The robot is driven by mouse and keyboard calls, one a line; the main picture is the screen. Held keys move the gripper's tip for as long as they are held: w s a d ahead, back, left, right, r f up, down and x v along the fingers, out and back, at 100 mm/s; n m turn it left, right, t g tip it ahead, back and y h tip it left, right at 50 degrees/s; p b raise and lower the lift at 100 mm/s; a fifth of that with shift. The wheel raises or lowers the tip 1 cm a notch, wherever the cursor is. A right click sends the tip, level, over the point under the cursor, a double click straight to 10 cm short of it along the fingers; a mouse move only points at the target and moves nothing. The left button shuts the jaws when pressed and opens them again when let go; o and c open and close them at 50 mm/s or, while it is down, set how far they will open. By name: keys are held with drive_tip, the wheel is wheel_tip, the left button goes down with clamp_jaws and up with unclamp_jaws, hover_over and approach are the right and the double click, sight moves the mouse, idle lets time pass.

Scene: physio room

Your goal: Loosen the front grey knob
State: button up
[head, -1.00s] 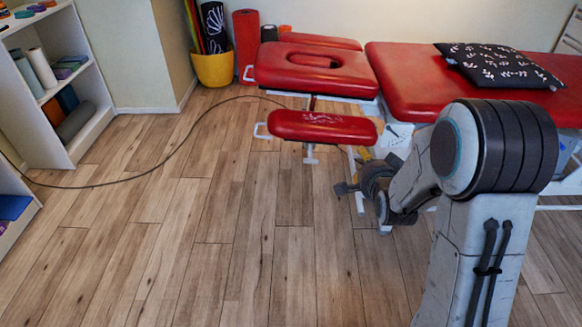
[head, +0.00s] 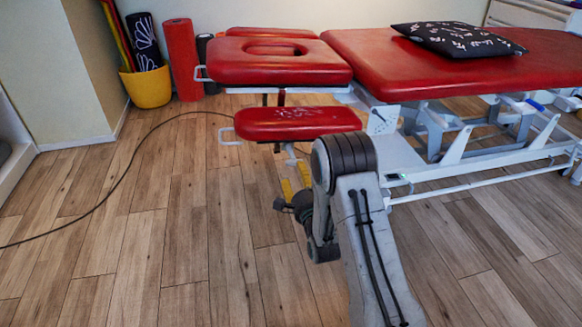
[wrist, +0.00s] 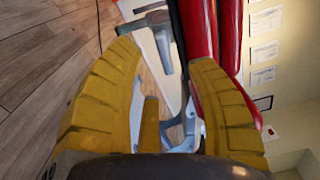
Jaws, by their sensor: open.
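A red treatment table (head: 450,65) stands across the head view, with a red head section (head: 320,75) and a smaller red arm pad (head: 295,122) at its near left. A grey bracket (head: 291,153) shows under the arm pad. My gripper (head: 294,180) is below this pad, its yellow fingers pointing up towards it. In the wrist view my gripper (wrist: 163,57) is open, with nothing held between the fingers. A grey T-shaped metal part (wrist: 160,40) shows beyond the fingertips, apart from them. I cannot clearly make out which part is the front grey knob.
A white table frame (head: 470,175) stands to the right of my arm. A dark cable (head: 125,175) curves over the wooden floor. A yellow bucket (head: 147,87) and a red roll (head: 182,60) stand by the wall.

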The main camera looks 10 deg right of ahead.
sight(294, 165)
drive_tip(key=shift+w+b, duration=0.65)
drive_tip(key=shift+w, duration=2.1)
drive_tip(key=shift+c, duration=0.3)
clamp_jaws()
